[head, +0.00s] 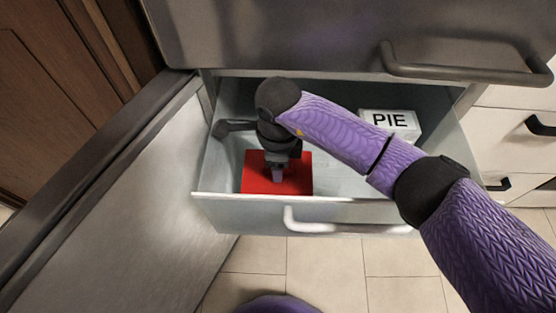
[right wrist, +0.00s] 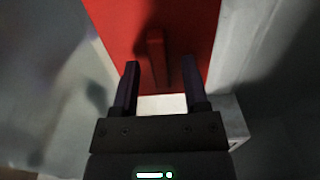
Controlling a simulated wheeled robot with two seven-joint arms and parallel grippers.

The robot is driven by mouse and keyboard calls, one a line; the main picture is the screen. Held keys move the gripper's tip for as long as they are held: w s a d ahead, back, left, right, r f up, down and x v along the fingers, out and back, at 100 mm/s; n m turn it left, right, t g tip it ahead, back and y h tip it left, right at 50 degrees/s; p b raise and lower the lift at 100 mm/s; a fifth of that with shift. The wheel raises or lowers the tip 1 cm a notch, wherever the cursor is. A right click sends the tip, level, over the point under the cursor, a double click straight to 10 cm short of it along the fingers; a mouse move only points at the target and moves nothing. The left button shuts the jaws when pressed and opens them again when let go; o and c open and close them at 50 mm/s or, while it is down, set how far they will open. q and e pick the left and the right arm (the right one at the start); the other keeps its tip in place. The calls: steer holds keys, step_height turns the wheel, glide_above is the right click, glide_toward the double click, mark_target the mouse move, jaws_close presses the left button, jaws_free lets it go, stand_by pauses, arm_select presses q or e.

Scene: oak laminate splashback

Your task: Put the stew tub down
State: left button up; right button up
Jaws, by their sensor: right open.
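A red tub, most likely the stew tub (head: 300,170), sits in the open drawer near its front left; no label on it can be read. My right gripper (head: 278,177) is over the tub, pointing down, and hides part of its top. In the right wrist view, the red top (right wrist: 190,25) has a raised red ridge (right wrist: 156,55). My right gripper's two fingers (right wrist: 162,78) are apart, with the ridge just ahead between them in the picture. I cannot tell whether they touch the tub. My left gripper is not in view.
The drawer (head: 240,207) is pulled out, its front wall close to the tub. A white box marked PIE (head: 391,124) stands at the drawer's back right. A steel front with a dark handle (head: 460,75) overhangs the drawer. A grey panel (head: 110,205) flanks it on the left.

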arm_select(q)
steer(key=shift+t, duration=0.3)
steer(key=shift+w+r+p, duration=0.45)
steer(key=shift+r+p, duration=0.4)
steer(key=shift+p, duration=0.05)
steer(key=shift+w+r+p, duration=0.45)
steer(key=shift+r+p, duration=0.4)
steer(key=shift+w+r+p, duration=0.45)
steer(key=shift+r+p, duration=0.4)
steer(key=shift+p, duration=0.05)
arm_select(e)
step_height(320, 180, up, 12)
steer(key=shift+f, duration=0.25)
